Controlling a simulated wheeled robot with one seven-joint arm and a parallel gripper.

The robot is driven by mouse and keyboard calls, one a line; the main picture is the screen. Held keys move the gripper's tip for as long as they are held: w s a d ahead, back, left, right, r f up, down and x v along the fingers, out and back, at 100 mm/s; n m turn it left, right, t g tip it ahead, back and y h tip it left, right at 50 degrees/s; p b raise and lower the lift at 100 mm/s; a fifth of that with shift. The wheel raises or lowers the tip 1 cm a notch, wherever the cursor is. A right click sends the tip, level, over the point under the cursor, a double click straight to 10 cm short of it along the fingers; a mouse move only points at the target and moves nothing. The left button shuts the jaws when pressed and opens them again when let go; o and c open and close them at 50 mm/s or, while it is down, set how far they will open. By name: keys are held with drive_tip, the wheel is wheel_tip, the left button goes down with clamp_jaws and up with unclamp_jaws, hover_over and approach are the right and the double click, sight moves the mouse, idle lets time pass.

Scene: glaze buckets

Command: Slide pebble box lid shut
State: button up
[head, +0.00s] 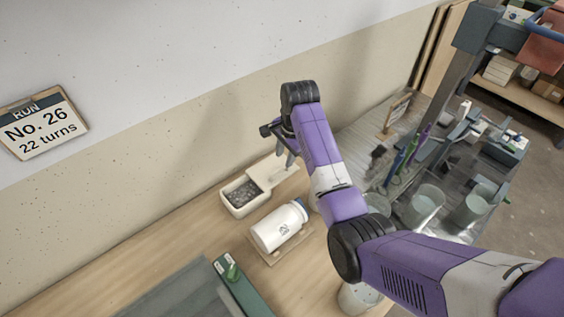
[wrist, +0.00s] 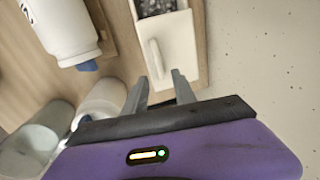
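The pebble box (head: 240,205) is a cream box on the wooden counter near the wall, with dark grey pebbles showing in its open half. Its cream lid (head: 268,173) sits slid back off the pebbles, toward my gripper. In the wrist view the lid (wrist: 178,50) has a raised bar handle (wrist: 155,58), and the pebbles (wrist: 155,6) show at the top edge. My gripper (wrist: 160,80) is open, its two fingers apart near the lid's near end, with nothing between them. In the head view my arm partly hides the gripper (head: 286,158).
A white jar with a blue cap (head: 280,226) lies on its side on a wooden stand beside the box. A green case (head: 240,285) is at the front. The wall (head: 150,190) runs close behind the box.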

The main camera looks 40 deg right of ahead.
sight(282, 167)
drive_tip(key=shift+w+f, duration=0.25)
drive_tip(key=shift+f, duration=0.9)
drive_tip(key=shift+w+f, duration=0.2)
drive_tip(key=shift+f, duration=0.95)
clamp_jaws()
